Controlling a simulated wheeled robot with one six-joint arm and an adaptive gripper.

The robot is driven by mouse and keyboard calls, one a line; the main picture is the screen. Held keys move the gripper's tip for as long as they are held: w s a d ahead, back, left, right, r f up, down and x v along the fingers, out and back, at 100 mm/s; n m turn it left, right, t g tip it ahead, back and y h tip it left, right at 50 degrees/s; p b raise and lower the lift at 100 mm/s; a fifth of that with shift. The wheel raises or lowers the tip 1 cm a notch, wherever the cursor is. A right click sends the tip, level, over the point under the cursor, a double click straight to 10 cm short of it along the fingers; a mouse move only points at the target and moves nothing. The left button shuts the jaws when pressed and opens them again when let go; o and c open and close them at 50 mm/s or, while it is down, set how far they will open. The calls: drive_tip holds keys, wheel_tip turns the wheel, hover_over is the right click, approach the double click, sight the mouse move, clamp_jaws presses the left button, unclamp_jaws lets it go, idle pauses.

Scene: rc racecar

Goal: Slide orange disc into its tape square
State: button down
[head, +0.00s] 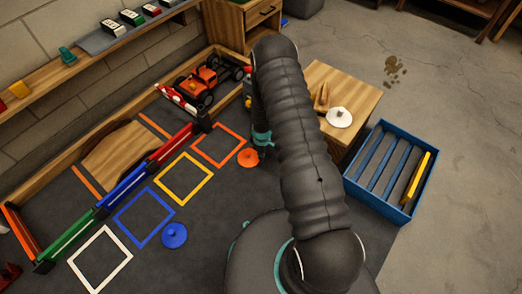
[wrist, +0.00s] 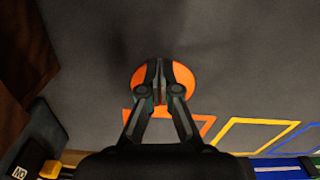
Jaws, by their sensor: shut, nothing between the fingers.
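The orange disc (head: 248,158) lies flat on the dark mat, just outside the near right corner of the orange tape square (head: 207,155). In the wrist view the disc (wrist: 186,80) shows behind my fingertips, which cover its middle. My gripper (wrist: 160,66) is shut and empty, with its tips over the disc. I cannot tell whether they touch it. In the wrist view the orange square (wrist: 205,127) lies below the disc, partly hidden by my fingers. In the head view my arm hides most of the gripper.
Yellow (head: 169,190), blue (head: 130,237) and white (head: 79,274) tape squares run toward the lower left. A blue disc (head: 174,235) lies beside the blue square. Low coloured barriers (head: 122,191) stand behind the squares. A blue slotted crate (head: 354,188) and a wooden cabinet (head: 358,90) are at right.

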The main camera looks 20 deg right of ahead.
sight(254, 158)
wheel_tip(254, 158, down, 4)
drive_tip(key=shift+r, duration=0.25)
drive_tip(key=shift+w+a+r, duration=0.2)
drive_tip(key=shift+w+a, duration=0.7)
drive_tip(key=shift+a, duration=0.05)
drive_tip(key=shift+w+a, duration=0.5)
